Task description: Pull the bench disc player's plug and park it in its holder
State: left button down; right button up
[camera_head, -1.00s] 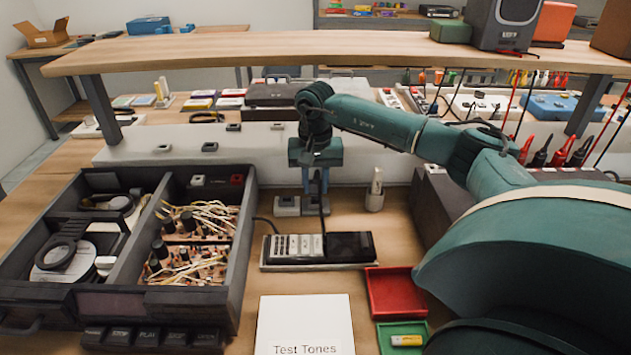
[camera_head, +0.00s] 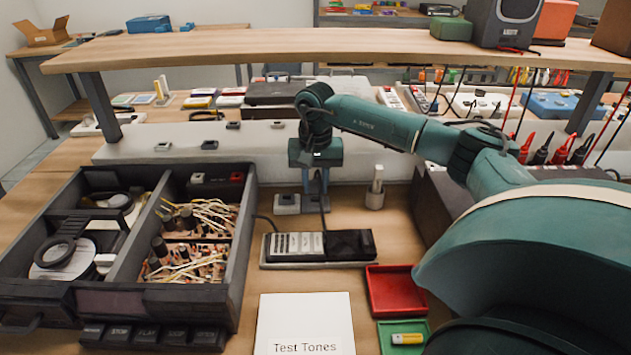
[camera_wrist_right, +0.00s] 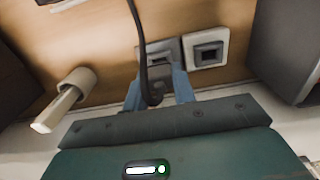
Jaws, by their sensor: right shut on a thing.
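My right gripper (camera_head: 315,187) points down behind the dark flat unit. It is shut on the plug, which is mostly hidden between the fingers; in the wrist view the fingers (camera_wrist_right: 157,95) flank its dark end. A black cable (camera_wrist_right: 142,45) runs from it toward the flat unit (camera_head: 318,247). One grey block (camera_wrist_right: 165,58) lies directly under the gripper; I cannot tell whether the plug touches it. A second grey block (camera_head: 287,204) with a dark square recess sits beside it. The open case (camera_head: 240,270) with STOP and PLAY keys stands left. My left gripper is out of view.
A cup with a light stick (camera_head: 375,195) stands right of the gripper. A red tray (camera_head: 390,291), a green tray (camera_head: 388,336) and a Test Tones sleeve (camera_head: 304,318) lie in front. A wooden shelf (camera_head: 250,50) spans above the bench.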

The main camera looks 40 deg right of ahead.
jog(key=shift+f+b, duration=0.4)
jog(key=shift+f, duration=0.25)
dwell(0.4)
dwell(0.4)
jog(key=o, duration=1)
notch_tip(320, 180, up, 18)
jog(key=p, duration=0.5)
jog(key=shift+r, duration=0.1)
jog(key=shift+a, duration=0.1)
dwell(0.6)
